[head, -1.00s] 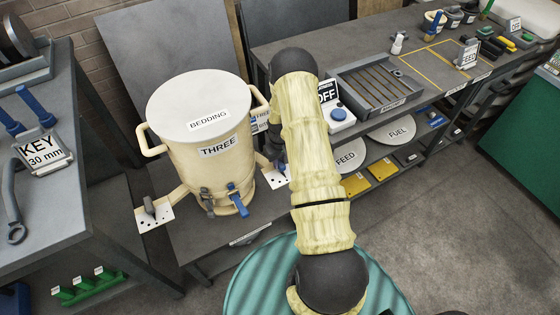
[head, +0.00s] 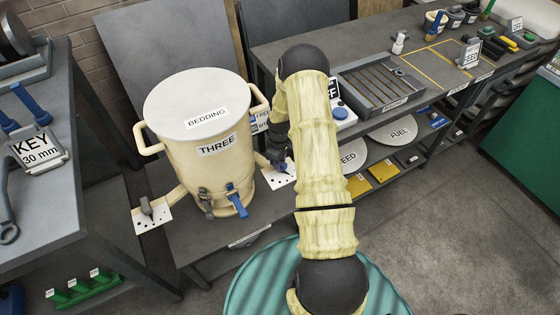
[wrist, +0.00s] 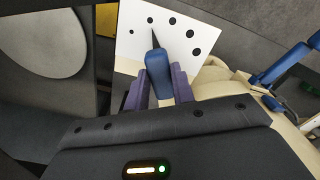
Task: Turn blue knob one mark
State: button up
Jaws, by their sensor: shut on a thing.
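The blue knob (wrist: 158,75) has a dark pointer and stands on a white plate (wrist: 125,45) with several black dots of growing size. The pointer aims near the second-smallest dot. My gripper (wrist: 160,88) is shut on the knob, with one purple finger on each side of it. In the head view the plate (head: 285,178) sits at the right foot of the cream drum (head: 185,155), which is marked THREE and BEDDING. My gripper (head: 277,152) is there too, partly hidden by my arm.
A grey knob (head: 146,206) stands on a second dotted plate (head: 153,222) at the left foot. A blue tap lever (head: 237,200) sticks out at the drum's front. FUEL (head: 392,131) and FEED discs lie on the shelf at right.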

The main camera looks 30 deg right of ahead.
jog(key=shift+d, duration=0.1)
jog(key=o, duration=1)
notch_tip(320, 180, up, 18)
jog(key=shift+f+b, duration=0.25)
jog(key=shift+b, duration=0.85)
jog(key=s+a+r+m+t, duration=0.1)
jog(key=s+a+r+m, duration=0.1)
jog(key=s+a, duration=0.3)
jog(key=s+a+r+m, duration=0.2)
jog(key=s+a+r, duration=0.2)
jog(key=s, duration=0.4)
jog(key=s+a+r+m+t, duration=0.1)
jog(key=s+a+r+m, duration=0.1)
jog(key=s+a+r, duration=0.2)
jog(key=shift+s+a+t, duration=0.3)
jog(key=shift+s+a, duration=0.85)
jog(key=shift+a, duration=0.1)
